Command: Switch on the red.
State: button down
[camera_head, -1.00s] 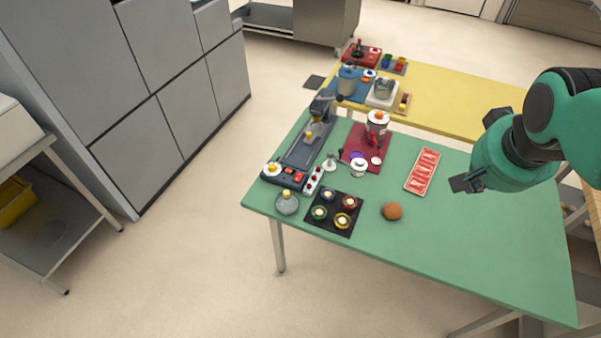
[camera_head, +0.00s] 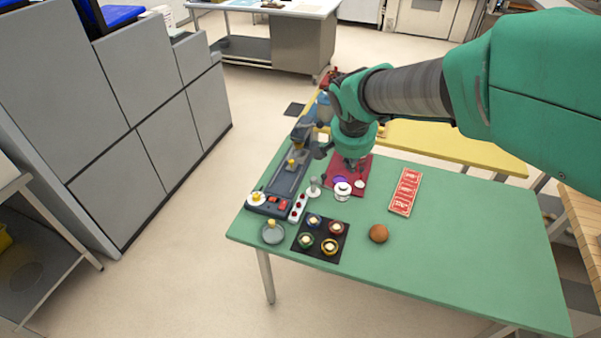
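A black pad (camera_head: 318,236) on the green table carries round coloured pieces with pale centres: a red one (camera_head: 336,228), a blue one (camera_head: 313,220), a green one (camera_head: 306,240) and a yellow one (camera_head: 330,247). A white strip with red buttons (camera_head: 298,207) lies left of the pad. Red buttons (camera_head: 273,202) also show on the dark machine's front. I cannot tell whether any of these is lit. My gripper (camera_head: 352,165) is above the dark red mat (camera_head: 364,175), beyond the pad. Its fingers are small and dark, and their opening is unclear.
A white lidded pot (camera_head: 342,190) stands close below my gripper. A grey pot (camera_head: 273,232), a brown ball (camera_head: 378,233) and a red tray (camera_head: 405,192) lie around the pad. The table's right part is clear. A yellow table (camera_head: 450,144) stands behind.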

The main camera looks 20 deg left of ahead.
jog(key=w+a+f, duration=0.2)
jog(key=a+f, duration=0.7)
jog(key=a, duration=0.3)
send_over(286, 203)
jog(key=s, duration=0.6)
notch_tip(286, 203, down, 9)
jog(key=b+x, duration=0.2)
jog(key=x, duration=1.1)
jog(key=shift+w+f, duration=0.15)
jog(key=shift+f, duration=0.25)
